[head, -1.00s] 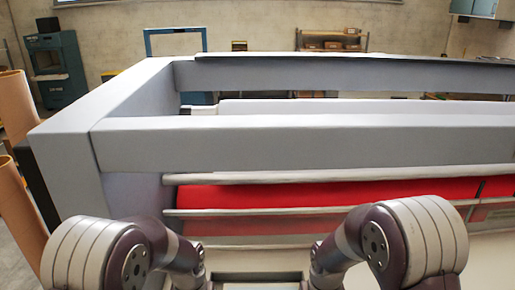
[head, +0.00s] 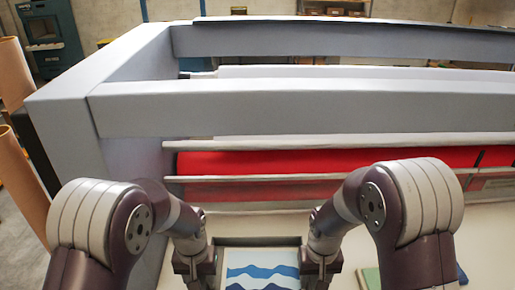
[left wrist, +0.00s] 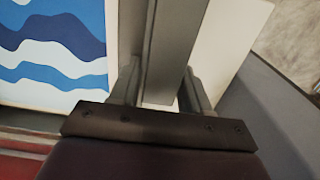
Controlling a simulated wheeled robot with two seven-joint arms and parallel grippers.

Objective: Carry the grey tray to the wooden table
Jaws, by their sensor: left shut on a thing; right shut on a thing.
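The grey tray (head: 262,241) is at the bottom middle of the head view, between my two grippers. A sheet printed with blue and white waves (head: 262,271) lies in it. My left gripper (head: 196,276) is at the tray's left side. In the left wrist view its fingers (left wrist: 162,92) are shut on the tray's grey wall (left wrist: 168,42), and the wave print (left wrist: 52,50) shows beside it. My right gripper (head: 321,276) is at the tray's right side, shut on it; its fingertips are partly hidden. The tray's near side is cut off. No wooden table is in view.
The grey laminator frame (head: 290,108) with a red roller (head: 320,162) stands just beyond the tray. A pale surface (head: 350,240) lies below it, with a green flat item (head: 370,278) to the right of my right gripper. Brown rolls (head: 20,170) stand at the left.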

